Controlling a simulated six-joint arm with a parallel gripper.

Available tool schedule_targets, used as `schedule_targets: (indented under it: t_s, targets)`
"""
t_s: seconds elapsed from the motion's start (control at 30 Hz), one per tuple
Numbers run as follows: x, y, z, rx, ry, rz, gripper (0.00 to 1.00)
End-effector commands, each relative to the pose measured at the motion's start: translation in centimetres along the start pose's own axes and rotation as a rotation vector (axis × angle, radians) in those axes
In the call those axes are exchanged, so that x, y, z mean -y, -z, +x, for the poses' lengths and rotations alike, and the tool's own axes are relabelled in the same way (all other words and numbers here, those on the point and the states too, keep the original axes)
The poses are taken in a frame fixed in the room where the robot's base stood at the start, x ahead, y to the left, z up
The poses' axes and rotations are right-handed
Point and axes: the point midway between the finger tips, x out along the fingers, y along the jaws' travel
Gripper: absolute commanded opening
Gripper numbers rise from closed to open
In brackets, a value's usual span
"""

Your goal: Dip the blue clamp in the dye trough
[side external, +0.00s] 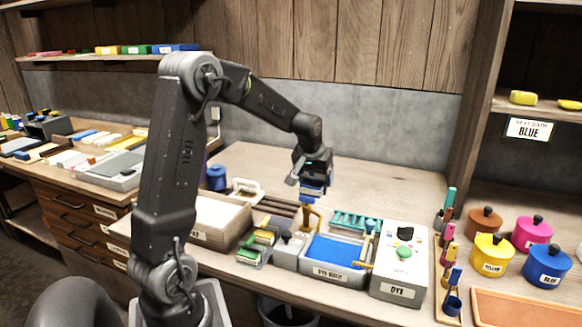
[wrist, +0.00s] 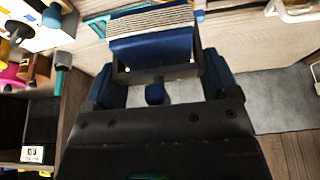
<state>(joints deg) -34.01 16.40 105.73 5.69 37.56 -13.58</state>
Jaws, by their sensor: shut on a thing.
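My gripper (side external: 314,178) is above the middle of the bench and points down. It is shut on the blue clamp (side external: 313,192), which shows large in the wrist view (wrist: 155,48) with pale layered edges along its far side. The dye trough (side external: 312,266) is a grey tray filled with blue, below and a little right of my gripper. The clamp is above the bench, apart from the blue surface. Its lower end is small in the side view.
A white box (side external: 398,290) labelled DYE, with a green and a black knob, stands right of the trough. A teal rack (side external: 356,221) is behind it. An open box (side external: 215,222) is left.

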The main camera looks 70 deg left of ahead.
Motion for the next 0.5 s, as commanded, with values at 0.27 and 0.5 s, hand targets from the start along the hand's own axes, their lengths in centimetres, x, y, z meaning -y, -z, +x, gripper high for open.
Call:
schedule_targets:
  t_s: [0.27, 0.5]
  targets:
    - [-7.4, -4.7, -1.9, -0.019, 0.007, -0.006, 0.51]
    - [-9.1, -6.9, -0.8, -0.026, 0.013, -0.021, 0.51]
